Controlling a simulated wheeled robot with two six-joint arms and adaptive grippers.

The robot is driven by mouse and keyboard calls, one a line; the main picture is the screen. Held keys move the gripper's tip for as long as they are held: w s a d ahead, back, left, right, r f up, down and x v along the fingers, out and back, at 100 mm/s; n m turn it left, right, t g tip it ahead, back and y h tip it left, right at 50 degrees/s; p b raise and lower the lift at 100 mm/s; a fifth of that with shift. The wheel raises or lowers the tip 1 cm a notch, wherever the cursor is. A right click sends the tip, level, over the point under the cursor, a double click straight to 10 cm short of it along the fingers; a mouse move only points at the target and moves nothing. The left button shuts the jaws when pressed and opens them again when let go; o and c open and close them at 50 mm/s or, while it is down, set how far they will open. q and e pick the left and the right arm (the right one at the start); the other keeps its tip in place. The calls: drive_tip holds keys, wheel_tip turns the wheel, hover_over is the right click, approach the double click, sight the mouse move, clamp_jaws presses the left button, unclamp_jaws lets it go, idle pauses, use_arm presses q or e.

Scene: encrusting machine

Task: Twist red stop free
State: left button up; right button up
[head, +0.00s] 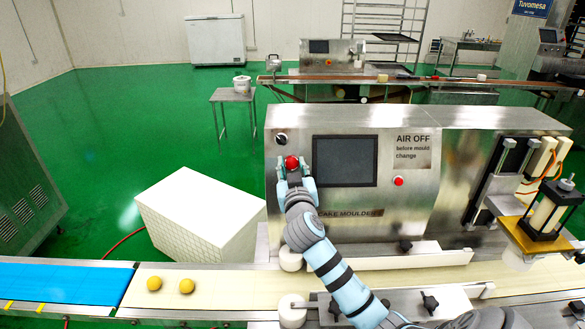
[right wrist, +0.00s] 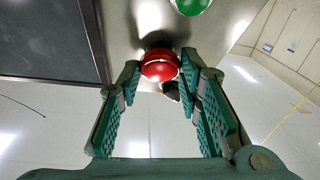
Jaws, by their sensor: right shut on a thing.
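The red stop (head: 291,162) is a round red knob on the upper left of the steel machine's front panel. My right gripper (head: 293,167) reaches up to it from below, with one finger on each side. In the right wrist view the red stop (right wrist: 160,66) sits between the tips of the green fingers (right wrist: 161,72), and the gripper is shut on it. Its base against the panel is partly in shadow. My left gripper is not in view.
A black selector knob (head: 281,139) sits just above the red stop. A green button (right wrist: 192,4) is close by in the right wrist view. A dark screen (head: 345,161) and another red button (head: 399,181) lie to the right. A conveyor (head: 215,287) runs along the front.

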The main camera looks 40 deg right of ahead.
drive_tip(key=m+h+b, duration=0.1)
drive_tip(key=m+b, duration=0.1)
drive_tip(key=m+g+h+b, duration=0.1)
drive_tip(key=m+b, duration=0.1)
drive_tip(key=m+g+b, duration=0.1)
drive_tip(key=m+b, duration=0.1)
drive_tip(key=shift+a+f+m+h, duration=0.15)
drive_tip(key=shift+a+m+h, duration=0.1)
drive_tip(key=shift+m+h, duration=0.15)
drive_tip(key=shift+m+g+h+b, duration=0.3)
drive_tip(key=shift+m+g+b, duration=0.2)
drive_tip(key=shift+m+b, duration=0.7)
drive_tip(key=shift+a+r+m+g+b, duration=0.1)
drive_tip(key=shift+r+m+g+b, duration=0.25)
drive_tip(key=shift+m, duration=0.25)
